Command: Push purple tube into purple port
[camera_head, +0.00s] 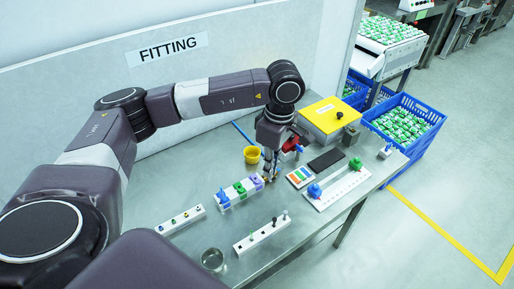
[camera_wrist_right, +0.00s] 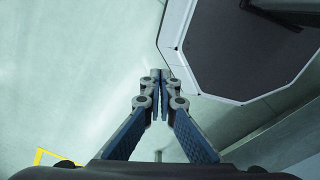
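My left gripper (camera_head: 269,172) points down over the table in the head view, at the right end of a white rack. The rack (camera_head: 228,206) carries blue, green and purple parts. The purple part (camera_head: 257,181) sits at the rack's right end, right beside the gripper's fingertips. The fingers are small here, and I cannot tell whether they are open or hold anything. I cannot make out a separate purple tube or port. My right gripper (camera_wrist_right: 160,76) shows in the right wrist view with its fingertips together, nothing between them, above bare floor.
A white strip with coloured spots (camera_head: 180,220), another white strip (camera_head: 262,233) and a glass beaker (camera_head: 212,259) stand in front. A yellow cup (camera_head: 252,155) and yellow-topped box (camera_head: 328,117) stand behind. A long white tray (camera_head: 345,187) lies right. Blue crates (camera_head: 427,117) stand beyond the table.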

